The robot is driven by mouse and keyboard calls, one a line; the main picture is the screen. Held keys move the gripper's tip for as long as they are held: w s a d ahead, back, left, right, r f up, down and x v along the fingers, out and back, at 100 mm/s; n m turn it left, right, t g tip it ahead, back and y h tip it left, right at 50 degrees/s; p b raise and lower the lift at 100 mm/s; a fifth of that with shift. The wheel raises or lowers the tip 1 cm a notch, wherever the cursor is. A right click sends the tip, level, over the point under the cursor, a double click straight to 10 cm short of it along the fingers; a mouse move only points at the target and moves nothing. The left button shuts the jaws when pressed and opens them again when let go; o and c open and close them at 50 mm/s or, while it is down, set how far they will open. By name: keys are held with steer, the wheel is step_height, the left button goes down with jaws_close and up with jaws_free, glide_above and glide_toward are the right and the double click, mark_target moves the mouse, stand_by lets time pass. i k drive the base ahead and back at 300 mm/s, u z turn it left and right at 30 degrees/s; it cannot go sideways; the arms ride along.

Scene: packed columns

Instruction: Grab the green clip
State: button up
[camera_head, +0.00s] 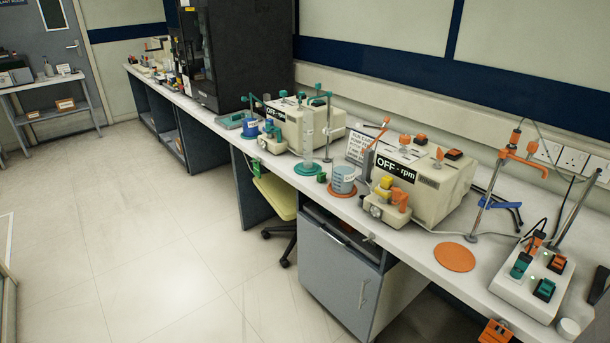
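A small green piece that looks like a clip (255,168) hangs at the front edge of the long bench, left of the middle of the head view. It sits just below the cream machine with the left "OFF" label and above the yellow chair seat. It is small, so its exact shape is hard to tell. Other green parts are near it: a clamp (320,93) on a stand and a small green block (321,177) on the bench top. My gripper is not in view.
The long white bench (395,232) carries two cream machines (425,185), a measuring cylinder (308,140), a blue-grey beaker (343,180) and an orange disc (454,257). A chair (277,196) stands partly under the bench. An orange piece (495,332) hangs at the front edge. The floor (150,250) at left is clear.

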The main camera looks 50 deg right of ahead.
mark_target(322, 177)
steer(key=u, duration=0.15)
steer(key=i, duration=0.85)
steer(key=z, duration=0.05)
